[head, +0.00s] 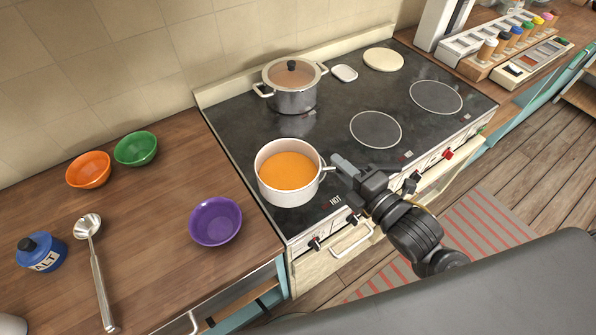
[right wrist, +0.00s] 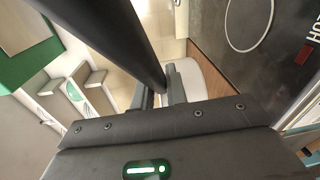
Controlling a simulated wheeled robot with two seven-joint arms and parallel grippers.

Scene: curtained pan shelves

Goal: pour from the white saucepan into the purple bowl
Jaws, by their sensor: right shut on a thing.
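The white saucepan (head: 268,190) stands upright on the front left of the stove, with orange liquid inside. My right gripper (head: 338,168) is at the saucepan's right side, shut on its handle; the fingers hide most of the handle. In the right wrist view, the fingers (right wrist: 165,98) are close together, with a pale rounded surface behind them that I cannot name for sure. The purple bowl (head: 215,222) sits on the wooden counter left of the saucepan and looks empty. My left gripper is not in view.
A lidded steel pot (head: 291,98) stands behind the saucepan on the stove (head: 330,115). Orange (head: 88,170) and green (head: 135,149) bowls, a ladle (head: 97,265) and a blue salt jar (head: 42,252) are on the counter (head: 150,205). The stove's right side has bare burners.

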